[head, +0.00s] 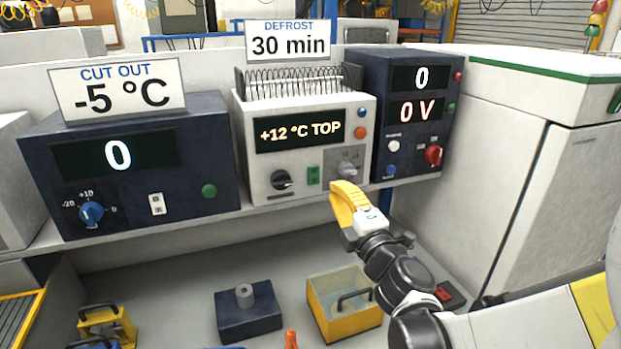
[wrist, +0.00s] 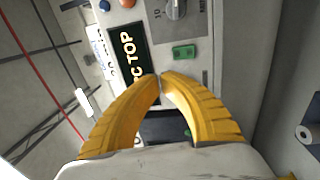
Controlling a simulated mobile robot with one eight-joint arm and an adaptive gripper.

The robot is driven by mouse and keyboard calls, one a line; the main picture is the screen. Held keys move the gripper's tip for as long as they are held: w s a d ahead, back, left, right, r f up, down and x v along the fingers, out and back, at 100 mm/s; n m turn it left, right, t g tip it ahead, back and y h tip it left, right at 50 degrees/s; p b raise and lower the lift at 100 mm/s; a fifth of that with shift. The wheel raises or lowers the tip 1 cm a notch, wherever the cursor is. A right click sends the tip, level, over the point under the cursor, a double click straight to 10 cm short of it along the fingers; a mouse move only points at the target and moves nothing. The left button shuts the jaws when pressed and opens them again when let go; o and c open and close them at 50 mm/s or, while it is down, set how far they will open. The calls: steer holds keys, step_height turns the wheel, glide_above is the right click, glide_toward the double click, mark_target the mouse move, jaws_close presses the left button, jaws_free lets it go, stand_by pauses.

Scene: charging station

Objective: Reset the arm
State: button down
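My gripper (head: 338,186) has yellow fingers and is raised in front of the lower right corner of the white +12 °C TOP unit (head: 262,197). In the wrist view the two fingertips (wrist: 160,77) meet with nothing seen between them, in front of the unit's face. The unit's green switch (head: 313,175) also shows in the wrist view (wrist: 184,52), just beyond the fingertips. Whether the fingers touch the panel is unclear. My arm reaches in from the lower right.
A dark blue unit (head: 212,160) stands left on the shelf, another (head: 375,95) right. Below are a dark block with a grey peg (head: 250,325), a yellow open box (head: 349,328) and an orange-topped item (head: 291,340). A white cabinet (head: 480,130) stands right.

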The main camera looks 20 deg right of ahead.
steer(key=shift+s, duration=0.2)
stand_by(0.3)
steer(key=s+d+f+m+g+h, duration=0.3)
steer(key=s+m+g+h, duration=0.15)
steer(key=m, duration=0.65)
steer(key=s+a+f+m+g+y, duration=0.2)
steer(key=s+a+f+m+g, duration=0.1)
steer(key=s, duration=0.4)
steer(key=s+a+f+m+g+y+b, duration=0.1)
steer(key=s+a+f+m+g+y, duration=0.1)
steer(key=s+a+f+m+g, duration=0.2)
steer(key=s+a+f+g, duration=0.1)
steer(key=s+a+f, duration=0.2)
steer(key=a, duration=0.1)
steer(key=shift+s+f+b, duration=0.2)
steer(key=shift+f+b, duration=0.1)
steer(key=shift+f, duration=0.1)
steer(key=shift+y, duration=0.25)
